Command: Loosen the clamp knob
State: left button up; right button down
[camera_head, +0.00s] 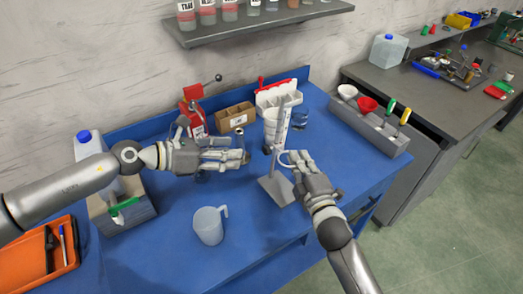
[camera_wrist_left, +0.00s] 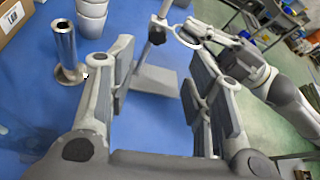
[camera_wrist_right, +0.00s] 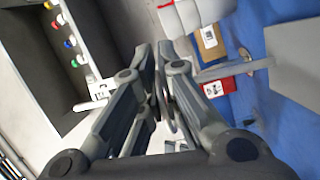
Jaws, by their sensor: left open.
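The grey stand (camera_head: 277,190) has a flat base plate and an upright rod. In the left wrist view, its dark clamp knob (camera_wrist_left: 157,36) is on the rod, beyond my fingertips, and a pale ring (camera_wrist_left: 186,38) reaches from the rod to the right. My left gripper (camera_head: 242,158) is open and empty, just left of the stand; its spread fingers (camera_wrist_left: 158,75) frame the base plate in its wrist view. My right gripper (camera_head: 290,160) is at the ring's right edge, its fingers (camera_wrist_right: 155,60) nearly together on it. The ring is mostly hidden in the right wrist view.
A clear jug (camera_head: 208,225) stands at the front. A metal cylinder (camera_wrist_left: 64,45) stands left of my left fingers. A grey tool holder (camera_head: 375,130) is at right.

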aim_at(264, 151)
pick_arm(q)
jog(key=shift+m, duration=0.7)
jog(key=x, duration=1.1)
jog(key=shift+w+f, duration=0.2)
jog(key=shift+f, duration=0.05)
jog(key=shift+a, duration=0.1)
jog(key=c, duration=1)
jog(key=shift+c, duration=0.2)
